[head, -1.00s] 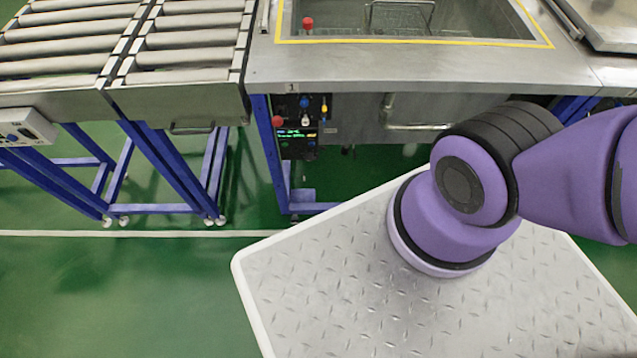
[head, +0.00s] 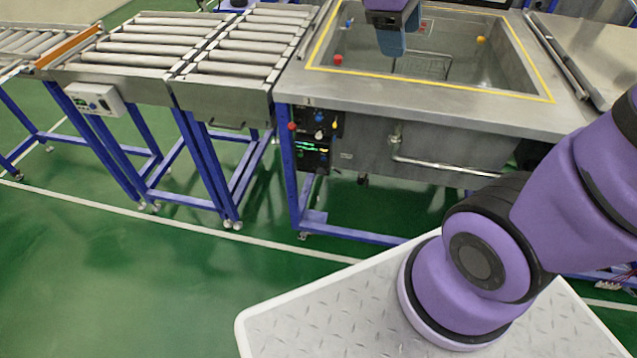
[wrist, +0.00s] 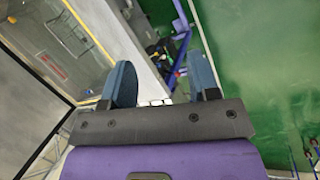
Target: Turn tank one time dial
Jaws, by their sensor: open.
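The tank marked 1 (head: 450,105) is a steel basin with a yellow-outlined opening. Its black control panel (head: 314,160) is on the front left, with small coloured knobs and a lit green display. I cannot tell which small knob is the time dial. My gripper (head: 391,48) is over the tank opening, up and right of the panel in the head view, apart from it. In the wrist view my gripper (wrist: 163,82) has two blue-grey fingers spread apart with nothing between them. Beyond them the dark panel (wrist: 158,45) shows small and blurred.
A red knob (head: 292,126) is beside the panel on the tank's front. A steel handle bar (head: 445,167) runs along the tank's front. Roller conveyors (head: 240,55) on blue legs stand to the left. Green floor (head: 130,270) is clear in front.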

